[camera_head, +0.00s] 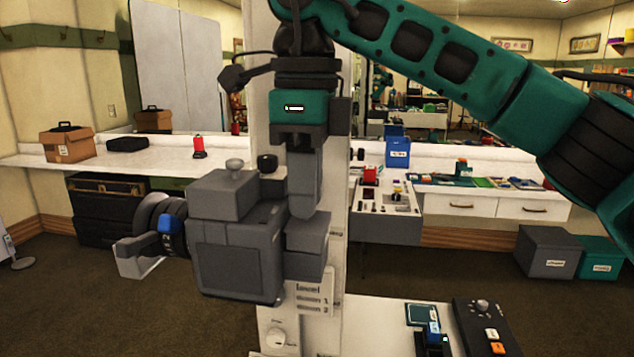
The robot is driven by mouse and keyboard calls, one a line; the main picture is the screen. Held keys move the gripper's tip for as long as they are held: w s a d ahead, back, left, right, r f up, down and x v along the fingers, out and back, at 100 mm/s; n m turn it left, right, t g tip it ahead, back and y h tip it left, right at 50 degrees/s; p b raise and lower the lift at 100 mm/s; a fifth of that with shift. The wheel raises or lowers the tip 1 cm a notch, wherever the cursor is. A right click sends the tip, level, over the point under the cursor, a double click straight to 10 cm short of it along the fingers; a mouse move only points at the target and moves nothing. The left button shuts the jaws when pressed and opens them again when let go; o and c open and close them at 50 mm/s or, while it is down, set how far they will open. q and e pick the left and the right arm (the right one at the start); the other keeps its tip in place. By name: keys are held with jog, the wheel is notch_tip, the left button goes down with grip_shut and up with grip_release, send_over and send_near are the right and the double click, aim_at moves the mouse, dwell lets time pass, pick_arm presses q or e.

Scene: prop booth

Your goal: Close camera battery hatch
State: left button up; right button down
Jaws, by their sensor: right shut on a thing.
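A boxy grey camera (238,258) stands at the middle of the head view, mounted at a white post. A round lens with a blue part (172,224) sticks out at its left. My right gripper (304,205) comes down from above at the camera's right side. Its fingers are closed at a grey block (307,246) there, which looks like the battery hatch. The fingers partly cover the contact, so the hatch's exact angle is hard to tell. My left gripper does not show.
A white shelf (235,158) runs behind, with a cardboard box (69,145) and a red lamp (198,146). A control panel (386,195) stands behind to the right. A white table (375,325) with small devices (487,325) is at lower right. Bins (549,252) stand on the floor at far right.

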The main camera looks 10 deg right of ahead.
jog(key=shift+a+f+h, duration=0.15)
jog(key=shift+a+h, duration=0.05)
jog(key=shift+h, duration=0.2)
jog(key=c, duration=1)
grip_release()
jog(key=shift+w, duration=0.1)
jog(key=shift+a+r, duration=0.2)
jog(key=shift+r, duration=3.05)
jog(key=shift+a+r, duration=0.2)
jog(key=shift+r, duration=3)
